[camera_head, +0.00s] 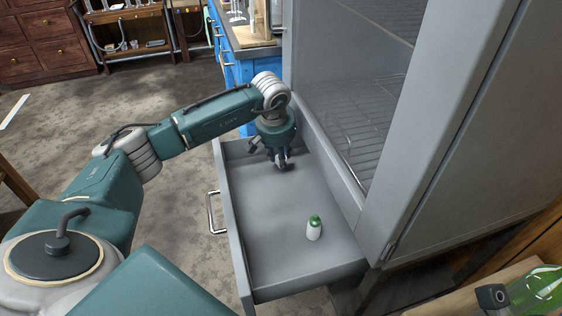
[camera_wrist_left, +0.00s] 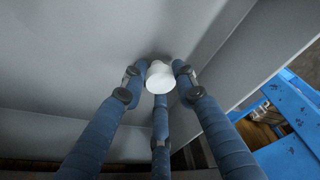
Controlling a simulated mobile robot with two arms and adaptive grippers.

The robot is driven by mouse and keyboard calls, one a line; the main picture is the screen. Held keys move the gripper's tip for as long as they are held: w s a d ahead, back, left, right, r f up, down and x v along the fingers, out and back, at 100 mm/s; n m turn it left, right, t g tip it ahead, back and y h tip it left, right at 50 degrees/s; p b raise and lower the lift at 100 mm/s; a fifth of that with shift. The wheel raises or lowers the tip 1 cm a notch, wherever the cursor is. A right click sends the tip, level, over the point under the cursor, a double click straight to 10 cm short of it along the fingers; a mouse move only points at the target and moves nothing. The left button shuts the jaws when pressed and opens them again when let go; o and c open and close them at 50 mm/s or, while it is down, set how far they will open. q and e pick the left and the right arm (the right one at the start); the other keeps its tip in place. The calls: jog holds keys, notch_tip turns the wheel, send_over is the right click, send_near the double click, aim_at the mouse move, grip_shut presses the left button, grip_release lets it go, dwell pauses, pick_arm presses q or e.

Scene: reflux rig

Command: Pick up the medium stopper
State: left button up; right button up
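The medium stopper, a small white, rounded piece (camera_wrist_left: 160,75), shows in the left wrist view between the tips of my left gripper (camera_wrist_left: 160,80). The three blue fingers close in on it from left, right and below, and their tips appear to touch it. In the head view my left gripper (camera_head: 279,160) points down into the far end of the open grey drawer (camera_head: 280,200); the stopper is hidden there by the fingers. I cannot tell whether the stopper still touches the drawer floor. My right gripper is not in view.
A white bottle with a green cap (camera_head: 314,228) stands near the drawer's front right. The tall grey cabinet (camera_head: 455,130) rises along the drawer's right side. A blue bench (camera_head: 228,70) stands beyond the drawer. A green glass vessel (camera_head: 540,290) is at the lower right.

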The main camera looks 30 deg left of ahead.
pick_arm(q)
jog(key=o, duration=0.9)
jog(key=shift+r, duration=0.1)
